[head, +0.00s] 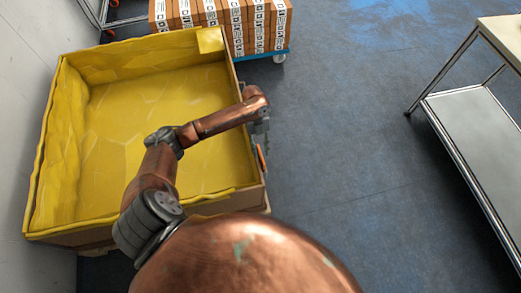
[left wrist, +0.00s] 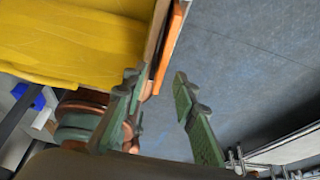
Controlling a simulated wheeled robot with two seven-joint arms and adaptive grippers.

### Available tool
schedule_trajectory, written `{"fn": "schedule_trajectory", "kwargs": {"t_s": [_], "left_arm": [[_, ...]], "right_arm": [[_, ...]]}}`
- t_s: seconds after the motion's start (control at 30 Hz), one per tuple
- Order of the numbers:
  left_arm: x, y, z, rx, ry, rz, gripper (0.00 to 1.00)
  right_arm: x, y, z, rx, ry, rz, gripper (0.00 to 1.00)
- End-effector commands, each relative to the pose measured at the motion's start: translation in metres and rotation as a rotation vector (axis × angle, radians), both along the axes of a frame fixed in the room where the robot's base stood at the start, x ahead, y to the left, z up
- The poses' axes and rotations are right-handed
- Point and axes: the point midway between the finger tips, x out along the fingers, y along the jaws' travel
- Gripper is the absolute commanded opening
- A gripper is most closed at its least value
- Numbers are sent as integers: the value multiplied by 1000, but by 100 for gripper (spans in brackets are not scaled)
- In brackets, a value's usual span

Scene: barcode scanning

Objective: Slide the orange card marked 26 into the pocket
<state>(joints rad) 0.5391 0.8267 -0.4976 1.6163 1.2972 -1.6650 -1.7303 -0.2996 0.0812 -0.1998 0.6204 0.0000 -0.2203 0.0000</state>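An orange card (head: 261,157) stands edge-on along the outer right side of the crate in the head view. It also shows as an orange strip in the left wrist view (left wrist: 171,45); its number is not readable. My left gripper (head: 261,138) reaches over the crate's right wall and points down beside the card. In the left wrist view its green fingers (left wrist: 155,78) are apart, with the card's near end between them, closer to the left finger. I cannot make out the pocket or how far the card sits in it. My right gripper is not in view.
The large crate (head: 246,180) has a yellow lining (head: 120,110) and looks empty. Upright brown boxes (head: 235,22) stand on a blue wheeled base behind it. A metal shelf table (head: 470,125) stands at the right. The blue-grey floor (head: 345,130) between is clear.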

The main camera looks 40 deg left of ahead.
Motion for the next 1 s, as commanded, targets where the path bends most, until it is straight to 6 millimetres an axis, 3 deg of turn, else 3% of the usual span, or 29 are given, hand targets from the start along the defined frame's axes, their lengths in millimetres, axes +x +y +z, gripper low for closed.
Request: {"fn": "schedule_trajectory", "kwargs": {"t_s": [0.33,0.7,1.0], "left_arm": [[4,3,10,0,-2,1,26],[21,25,78,2,-3,0,26],[29,35,109,0,0,1,26]], "right_arm": [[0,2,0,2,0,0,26],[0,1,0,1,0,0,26],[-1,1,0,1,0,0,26]]}}
